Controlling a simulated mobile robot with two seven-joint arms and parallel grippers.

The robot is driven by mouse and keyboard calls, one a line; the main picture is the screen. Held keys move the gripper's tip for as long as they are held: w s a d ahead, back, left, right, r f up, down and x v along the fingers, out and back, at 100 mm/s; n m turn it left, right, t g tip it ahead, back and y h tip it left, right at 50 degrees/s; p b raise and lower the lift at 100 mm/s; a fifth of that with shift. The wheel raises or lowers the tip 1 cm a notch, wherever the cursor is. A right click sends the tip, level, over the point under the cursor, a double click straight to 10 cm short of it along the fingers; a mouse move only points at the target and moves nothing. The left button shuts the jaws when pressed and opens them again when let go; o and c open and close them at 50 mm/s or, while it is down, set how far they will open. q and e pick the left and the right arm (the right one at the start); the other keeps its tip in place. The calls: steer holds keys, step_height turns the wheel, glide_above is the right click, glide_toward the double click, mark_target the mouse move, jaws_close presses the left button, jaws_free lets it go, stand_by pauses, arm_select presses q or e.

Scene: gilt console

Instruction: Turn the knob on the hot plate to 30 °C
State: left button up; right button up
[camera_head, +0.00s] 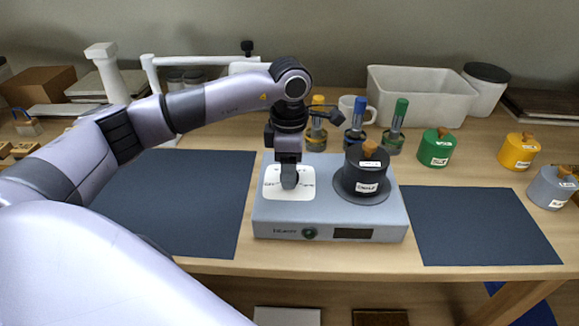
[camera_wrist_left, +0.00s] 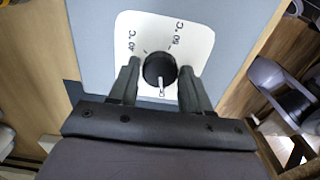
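The hot plate (camera_head: 330,215) is a pale grey-blue box on the table, with a white dial card (camera_head: 275,188) on its upper left. In the left wrist view a round black knob (camera_wrist_left: 159,68) with a white pointer sits on the card (camera_wrist_left: 140,28). The pointer aims toward the bottom of that view. My left gripper (camera_head: 289,180) points down over the card and hides the knob in the head view. Its fingers (camera_wrist_left: 160,72) stand open either side of the knob, with narrow gaps showing.
A dark lidded canister (camera_head: 366,172) stands on the hot plate's right side. A dark green button (camera_head: 310,233) and dark display (camera_head: 353,233) are on its front. Coloured bottles (camera_head: 355,125) stand behind. Dark mats (camera_head: 480,225) lie either side, mostly clear.

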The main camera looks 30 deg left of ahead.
arm_select(q)
steer(key=c, duration=0.6)
